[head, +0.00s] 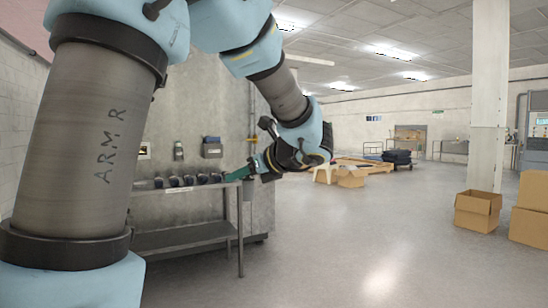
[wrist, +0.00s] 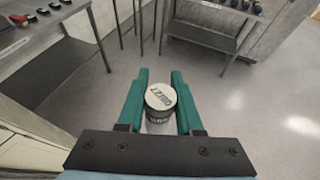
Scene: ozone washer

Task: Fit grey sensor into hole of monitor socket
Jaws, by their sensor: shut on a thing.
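My gripper (wrist: 160,74) has two teal fingers, shut around a grey cylindrical sensor (wrist: 160,98) with a printed pale round top and a dark band. The sensor sits between the fingers in the wrist view; its lower part is partly hidden. In the head view my gripper (head: 237,175) is at the right end of the metal table. A small dark device (head: 179,150) and a blue-grey box (head: 212,147) are mounted on the wall behind, to the left of my gripper. I cannot tell which of these, if either, is the monitor socket.
The metal table (head: 185,238) has a lower shelf and several dark round items (head: 188,180) along its top. My arm covers much of the left side. Cardboard boxes (head: 478,211) stand at the right. The floor (head: 350,240) between is clear.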

